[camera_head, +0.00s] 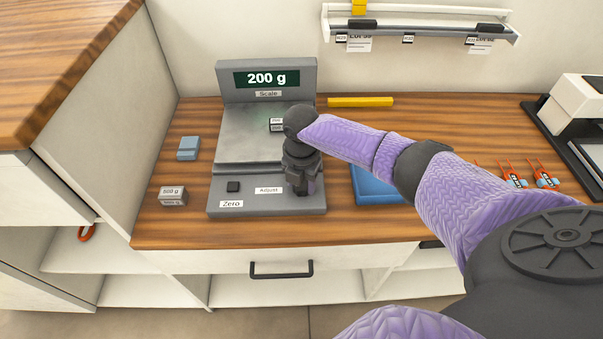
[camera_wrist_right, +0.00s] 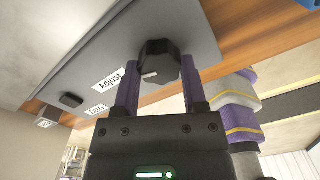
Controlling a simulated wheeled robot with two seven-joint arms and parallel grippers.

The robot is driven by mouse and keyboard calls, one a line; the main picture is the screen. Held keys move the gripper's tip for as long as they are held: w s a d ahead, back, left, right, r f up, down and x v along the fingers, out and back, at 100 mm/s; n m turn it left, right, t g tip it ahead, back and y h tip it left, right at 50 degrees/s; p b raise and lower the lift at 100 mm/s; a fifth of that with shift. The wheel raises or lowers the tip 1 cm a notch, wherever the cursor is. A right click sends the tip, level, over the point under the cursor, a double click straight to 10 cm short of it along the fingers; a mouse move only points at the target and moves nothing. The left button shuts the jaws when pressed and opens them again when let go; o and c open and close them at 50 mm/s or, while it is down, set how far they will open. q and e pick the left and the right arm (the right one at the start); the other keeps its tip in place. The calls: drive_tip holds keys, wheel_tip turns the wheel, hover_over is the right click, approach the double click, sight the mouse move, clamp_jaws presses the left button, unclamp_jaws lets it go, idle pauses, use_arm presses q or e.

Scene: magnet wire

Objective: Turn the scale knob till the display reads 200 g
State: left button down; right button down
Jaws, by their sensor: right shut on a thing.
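The grey scale (camera_head: 245,175) stands on the wooden counter, and its display (camera_head: 267,78) reads "200 g". The black adjust knob (camera_wrist_right: 157,62) sits right of the "Adjust" label in the head view. My right gripper (camera_wrist_right: 160,85) is over the scale's front right, its fingers on either side of the knob and shut on it. In the head view my right gripper (camera_head: 303,175) hides the knob. My left gripper is not in view.
A weight marked 500 g (camera_head: 172,195) and a blue-grey block (camera_head: 188,148) stand left of the scale. A blue tray (camera_head: 375,186) lies right of it, partly behind my arm. A yellow bar (camera_head: 360,102) lies behind. A wooden-topped cabinet (camera_head: 60,60) borders the left.

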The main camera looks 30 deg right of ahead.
drive_tip(key=shift+c, duration=0.7)
unclamp_jaws()
wheel_tip(320, 180, up, 5)
drive_tip(key=shift+r+p, duration=0.1)
drive_tip(key=shift+p, duration=1.15)
use_arm(q)
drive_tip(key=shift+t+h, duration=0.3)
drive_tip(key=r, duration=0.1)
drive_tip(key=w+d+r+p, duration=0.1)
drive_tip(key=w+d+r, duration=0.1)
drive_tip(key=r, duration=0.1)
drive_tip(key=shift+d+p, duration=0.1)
drive_tip(key=shift+p, duration=0.2)
use_arm(e)
wheel_tip(320, 180, up, 5)
drive_tip(key=shift+f, duration=0.15)
